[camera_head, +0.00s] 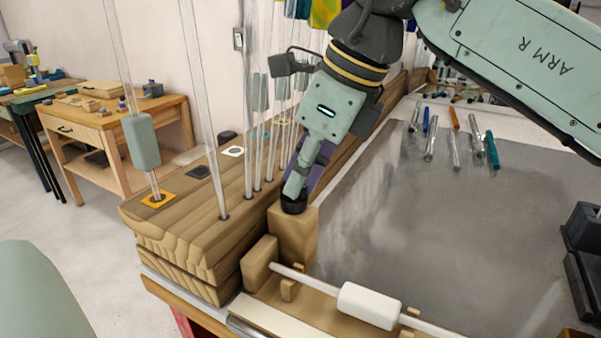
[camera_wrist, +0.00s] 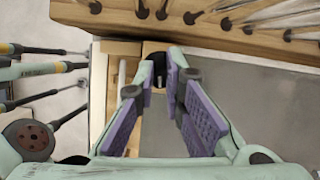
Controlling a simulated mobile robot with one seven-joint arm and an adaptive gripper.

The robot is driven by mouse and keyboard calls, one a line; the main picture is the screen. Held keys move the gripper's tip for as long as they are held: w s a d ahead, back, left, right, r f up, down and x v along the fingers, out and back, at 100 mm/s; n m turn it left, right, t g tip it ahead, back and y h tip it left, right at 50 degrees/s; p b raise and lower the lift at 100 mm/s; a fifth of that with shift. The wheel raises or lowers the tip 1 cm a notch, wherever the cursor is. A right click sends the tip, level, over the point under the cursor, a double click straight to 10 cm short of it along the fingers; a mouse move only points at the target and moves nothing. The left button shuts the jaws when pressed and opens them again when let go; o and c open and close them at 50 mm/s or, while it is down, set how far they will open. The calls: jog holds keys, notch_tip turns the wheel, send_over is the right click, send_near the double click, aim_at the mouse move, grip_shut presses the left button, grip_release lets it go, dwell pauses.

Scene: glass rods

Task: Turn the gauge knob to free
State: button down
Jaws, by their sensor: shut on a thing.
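The gauge knob (camera_head: 293,206) is a small black knob on top of an upright wooden block (camera_head: 292,236) at the front corner of the bench. My gripper (camera_head: 294,192) comes down on it from above, with its fingers shut around it. In the wrist view the knob (camera_wrist: 158,82) shows dark, with a small pale mark, between the purple finger pads of my gripper (camera_wrist: 159,60). I cannot read any markings for its setting. A rod with a white sleeve (camera_head: 369,305) lies across the wooden fixture in front of the block.
A long stepped wooden rack (camera_head: 185,225) with several upright glass rods stands close left of my gripper. A grey mat (camera_head: 400,215) lies to the right, mostly clear, with several loose rods and pens (camera_head: 455,150) at its back. A side table (camera_head: 120,130) stands far left.

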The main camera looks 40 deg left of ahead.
jog(key=shift+m+t, duration=0.3)
jog(key=shift+m, duration=0.5)
jog(key=c, duration=1.7)
grip_release()
jog(key=v, duration=1.2)
jog(key=shift+s, duration=0.1)
